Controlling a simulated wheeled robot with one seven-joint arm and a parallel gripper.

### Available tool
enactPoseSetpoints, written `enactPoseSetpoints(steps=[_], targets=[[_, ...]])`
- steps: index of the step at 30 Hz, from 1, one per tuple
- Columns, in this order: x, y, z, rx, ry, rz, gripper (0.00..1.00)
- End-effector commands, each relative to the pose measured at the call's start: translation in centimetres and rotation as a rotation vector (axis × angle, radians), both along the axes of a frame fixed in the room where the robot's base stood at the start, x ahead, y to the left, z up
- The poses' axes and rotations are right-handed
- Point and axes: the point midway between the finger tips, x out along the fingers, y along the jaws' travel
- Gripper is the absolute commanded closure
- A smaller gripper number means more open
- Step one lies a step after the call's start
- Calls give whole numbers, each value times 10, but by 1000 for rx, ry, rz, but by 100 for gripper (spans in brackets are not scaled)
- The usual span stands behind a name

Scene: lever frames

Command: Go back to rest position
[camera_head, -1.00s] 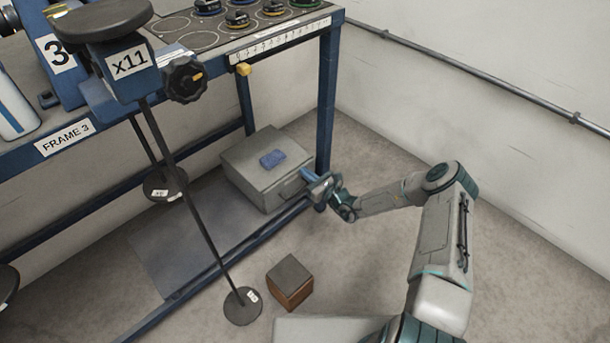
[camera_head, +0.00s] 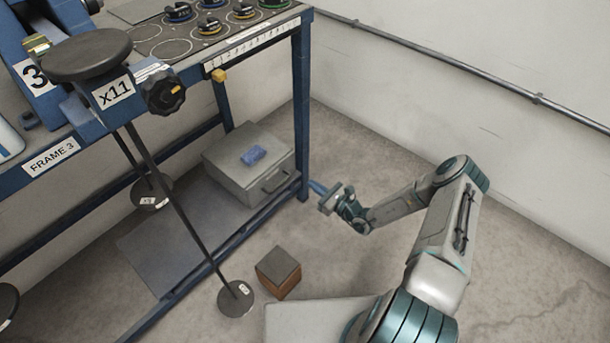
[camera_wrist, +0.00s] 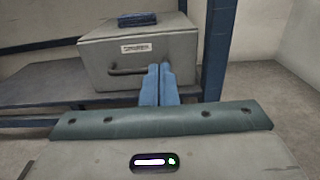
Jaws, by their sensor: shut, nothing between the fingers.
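My gripper (camera_head: 318,187) is at the end of my arm, just right of the bench's front corner leg in the head view. In the wrist view my gripper's two blue fingers (camera_wrist: 159,84) are together with nothing between them. They point toward the grey metal box (camera_wrist: 140,57), which stands behind them with its front handle (camera_wrist: 130,70) facing me. In the head view the box (camera_head: 240,178) sits on the lower shelf, and my gripper is apart from it.
The blue bench leg (camera_head: 301,110) stands close to my gripper. A blue item (camera_head: 253,155) lies on the box. A brown block (camera_head: 278,272) and a round weight (camera_head: 236,299) on a rod are near the floor in front. Floor to the right of the leg is free.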

Motion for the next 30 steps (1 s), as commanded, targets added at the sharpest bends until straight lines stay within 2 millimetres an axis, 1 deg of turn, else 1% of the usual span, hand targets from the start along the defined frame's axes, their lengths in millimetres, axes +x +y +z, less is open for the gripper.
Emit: enactPoseSetpoints(steps=[3, 10, 12, 14, 17, 18, 20, 21, 23, 24, 29, 30], targets=[[-6, -7, 1, 1, 0, -2, 100], [-8, -10, 0, 1, -1, -2, 100], [-8, -9, 5, -6, -6, 8, 100], [-8, -7, 15, -20, -19, 32, 100], [-10, -2, 46, -66, -57, 109, 100], [-12, 2, 62, -92, -78, 153, 100], [-16, 6, 88, -137, -112, 226, 100], [-20, 10, 105, -168, -136, 278, 100], [-26, 15, 130, -217, -170, 351, 100], [-31, 18, 145, -250, -189, 400, 100], [-52, 26, 206, -385, -270, 588, 100], [-57, 27, 221, -420, -289, 633, 100]])
